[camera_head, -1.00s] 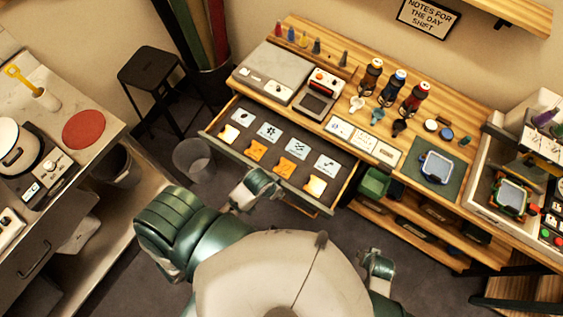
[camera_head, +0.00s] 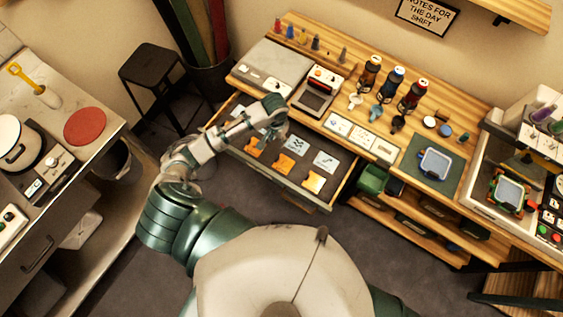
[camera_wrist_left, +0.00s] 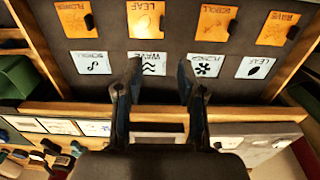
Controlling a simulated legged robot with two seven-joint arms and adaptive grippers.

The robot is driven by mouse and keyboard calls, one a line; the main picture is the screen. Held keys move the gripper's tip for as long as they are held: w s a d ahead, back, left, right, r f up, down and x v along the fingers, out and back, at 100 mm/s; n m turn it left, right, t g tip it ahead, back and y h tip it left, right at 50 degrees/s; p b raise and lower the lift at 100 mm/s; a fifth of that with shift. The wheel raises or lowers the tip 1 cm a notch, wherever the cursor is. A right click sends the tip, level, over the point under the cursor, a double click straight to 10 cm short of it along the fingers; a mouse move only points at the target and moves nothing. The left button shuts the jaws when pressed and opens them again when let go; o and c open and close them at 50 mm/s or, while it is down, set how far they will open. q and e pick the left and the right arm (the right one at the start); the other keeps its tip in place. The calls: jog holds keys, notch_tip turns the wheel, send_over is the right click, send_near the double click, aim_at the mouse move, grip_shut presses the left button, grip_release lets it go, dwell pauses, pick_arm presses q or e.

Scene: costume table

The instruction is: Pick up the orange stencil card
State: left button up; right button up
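A row of orange stencil cards lies in the open drawer. In the left wrist view they read FLOWER (camera_wrist_left: 73,20), LEAF (camera_wrist_left: 145,18), SCROLL (camera_wrist_left: 213,22) and WAVE (camera_wrist_left: 277,28), upside down; in the head view an orange card (camera_head: 284,164) shows near the drawer front. White cards, including a white WAVE card (camera_wrist_left: 150,66), lie in a second row. My left gripper (camera_head: 274,136) is over the drawer; in the wrist view its fingers (camera_wrist_left: 160,72) are apart with nothing between them, near the white WAVE card. The arm hides part of the drawer's left side. My right gripper is out of view.
The drawer's front panel (camera_head: 262,176) and side walls surround the cards. The wooden counter (camera_head: 335,105) above it holds a small device (camera_head: 318,92), bottles (camera_head: 392,83) and a mat (camera_head: 430,185). A green bin (camera_head: 372,180) sits right of the drawer.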

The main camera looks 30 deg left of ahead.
pick_arm(q)
jog(key=b, duration=0.1)
send_over(278, 158)
jog(key=a, duration=0.1)
notch_tip(278, 158, down, 12)
jog(key=shift+s+a+r, duration=0.1)
jog(key=shift+s, duration=0.05)
jog(key=shift+d+f, duration=0.25)
jog(key=shift+f, duration=0.35)
jog(key=f, duration=0.4)
jog(key=shift+d+b, duration=0.35)
jog(key=shift+a+f, duration=0.1)
jog(key=shift+a, duration=0.2)
jog(key=shift+c, duration=0.4)
jog(key=shift+a, duration=0.15)
grip_shut()
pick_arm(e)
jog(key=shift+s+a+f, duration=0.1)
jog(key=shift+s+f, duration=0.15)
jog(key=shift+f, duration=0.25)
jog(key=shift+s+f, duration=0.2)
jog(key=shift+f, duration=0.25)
